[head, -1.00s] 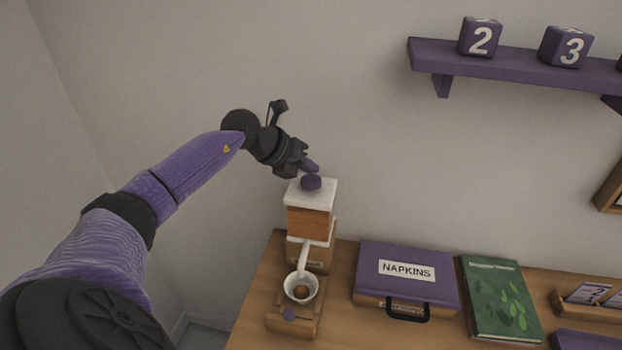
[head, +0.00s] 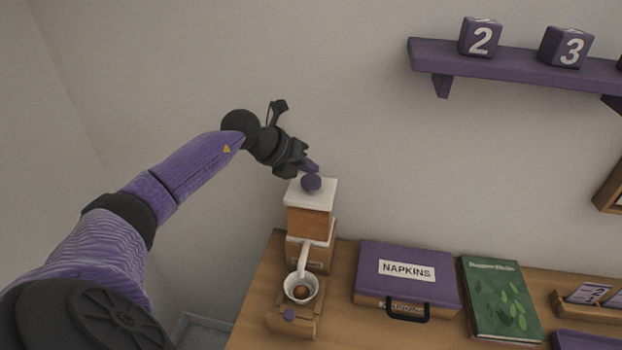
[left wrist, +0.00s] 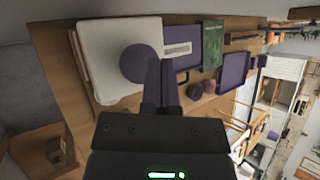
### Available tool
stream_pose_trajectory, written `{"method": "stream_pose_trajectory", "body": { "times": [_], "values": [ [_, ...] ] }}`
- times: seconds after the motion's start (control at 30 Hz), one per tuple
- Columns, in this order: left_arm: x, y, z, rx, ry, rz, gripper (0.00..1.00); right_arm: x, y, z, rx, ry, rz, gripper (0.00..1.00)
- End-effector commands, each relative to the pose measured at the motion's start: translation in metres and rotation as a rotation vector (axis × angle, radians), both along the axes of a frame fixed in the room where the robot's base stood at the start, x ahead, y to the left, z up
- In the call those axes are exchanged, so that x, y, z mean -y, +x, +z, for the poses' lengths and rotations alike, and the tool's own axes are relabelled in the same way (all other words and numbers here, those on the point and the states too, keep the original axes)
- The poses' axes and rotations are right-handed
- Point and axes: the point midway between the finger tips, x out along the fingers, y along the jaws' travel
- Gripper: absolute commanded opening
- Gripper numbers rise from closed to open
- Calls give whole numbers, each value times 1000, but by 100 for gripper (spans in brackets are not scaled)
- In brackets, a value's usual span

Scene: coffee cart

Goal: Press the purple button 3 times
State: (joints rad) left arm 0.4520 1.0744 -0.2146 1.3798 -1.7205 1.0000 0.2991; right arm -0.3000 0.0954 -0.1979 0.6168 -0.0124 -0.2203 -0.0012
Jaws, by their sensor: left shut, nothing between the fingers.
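A coffee grinder with a white top (head: 323,193) and an orange-brown body stands at the left end of the counter. A round purple knob (head: 311,183) sits on its white top; the knob also shows in the left wrist view (left wrist: 138,63).
A white cup (head: 301,287) with brown contents is on the grinder's base. A purple napkins case (head: 407,291) and a green book (head: 500,300) lie to the right. A purple shelf (head: 520,66) with number blocks hangs above. The air above the napkins case is free.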

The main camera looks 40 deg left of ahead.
Motion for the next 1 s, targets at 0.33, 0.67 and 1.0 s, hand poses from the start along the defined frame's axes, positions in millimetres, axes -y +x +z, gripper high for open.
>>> {"method": "stream_pose_trajectory", "body": {
  "times": [0.33,0.67,1.0],
  "values": [
    [0,0,-3,0,0,0,0,-3,0,-2,0,5,-3,59],
    [0,0,-8,0,0,0,0,-7,0,-4,-1,12,-4,59],
    [0,0,-11,0,0,0,0,-6,-1,-6,-1,9,-3,59]
  ]
}}
